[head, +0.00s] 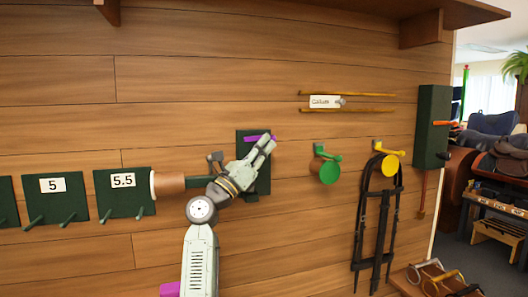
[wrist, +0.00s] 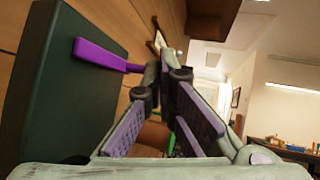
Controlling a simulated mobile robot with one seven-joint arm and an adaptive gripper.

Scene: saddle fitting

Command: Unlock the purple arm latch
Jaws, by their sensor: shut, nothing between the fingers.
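The purple arm latch (head: 255,138) is a short purple bar on a dark green plate (head: 264,180) on the plank wall. In the head view it lies roughly level, partly behind my fingers. In the wrist view the purple bar (wrist: 104,56) runs from the face of the dark green plate (wrist: 62,105) towards my fingertips. My gripper (head: 271,143) is shut and empty, with its tips at the right end of the bar. In the wrist view my gripper (wrist: 167,62) has its tips beside the bar's end; I cannot tell whether they touch it.
A brown cylinder (head: 170,184) sticks out left of the plate, near green panels marked 5 and 5.5 (head: 123,193). To the right are a green disc (head: 329,172), a yellow disc (head: 390,163), black straps (head: 378,215) and a green box (head: 431,108). Wall above the latch is clear.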

